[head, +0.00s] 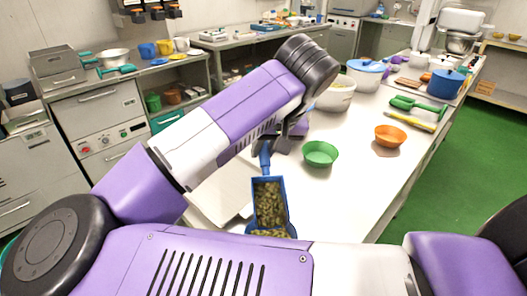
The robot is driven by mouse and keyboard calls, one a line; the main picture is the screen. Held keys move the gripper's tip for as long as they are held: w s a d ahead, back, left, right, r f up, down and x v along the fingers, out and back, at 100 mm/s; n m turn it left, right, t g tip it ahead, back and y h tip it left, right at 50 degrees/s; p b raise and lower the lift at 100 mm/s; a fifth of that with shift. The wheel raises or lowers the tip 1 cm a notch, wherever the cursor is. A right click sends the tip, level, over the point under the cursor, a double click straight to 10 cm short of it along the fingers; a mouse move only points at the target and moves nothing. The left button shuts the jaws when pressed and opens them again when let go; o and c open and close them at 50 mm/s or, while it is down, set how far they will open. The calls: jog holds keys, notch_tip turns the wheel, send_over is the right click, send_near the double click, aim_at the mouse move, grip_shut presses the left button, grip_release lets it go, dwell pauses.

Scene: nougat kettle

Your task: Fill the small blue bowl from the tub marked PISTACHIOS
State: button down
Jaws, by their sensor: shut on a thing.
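My gripper (268,146) is shut on the handle of a blue scoop (282,197). The scoop points toward me and is full of greenish nuts (269,202). Just below the scoop's mouth, more of these nuts show beside a blue edge (291,229). This may be the small blue bowl, but my own body hides most of it. I cannot tell whether nuts are falling from the scoop. No PISTACHIOS mark is readable. An open white tub (337,98) stands behind my wrist, its contents and label unclear.
A green bowl (320,154) and an orange bowl (390,136) stand on the white table, right of the scoop. Behind are a blue-lidded white pot (366,75), a green scoop (417,108) and a blue pot (447,84). The table's right front is clear.

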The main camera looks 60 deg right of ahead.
notch_tip(320, 180, up, 4)
jog(key=g+y+p, duration=0.2)
jog(key=p, duration=0.2)
jog(key=shift+y+p, duration=0.3)
jog(key=shift+y, duration=0.1)
jog(key=shift+r+g+y+p, duration=0.4)
jog(key=shift+y+p, duration=0.1)
jog(key=shift+p, duration=0.15)
jog(key=shift+f, duration=0.15)
jog(key=shift+m, duration=0.3)
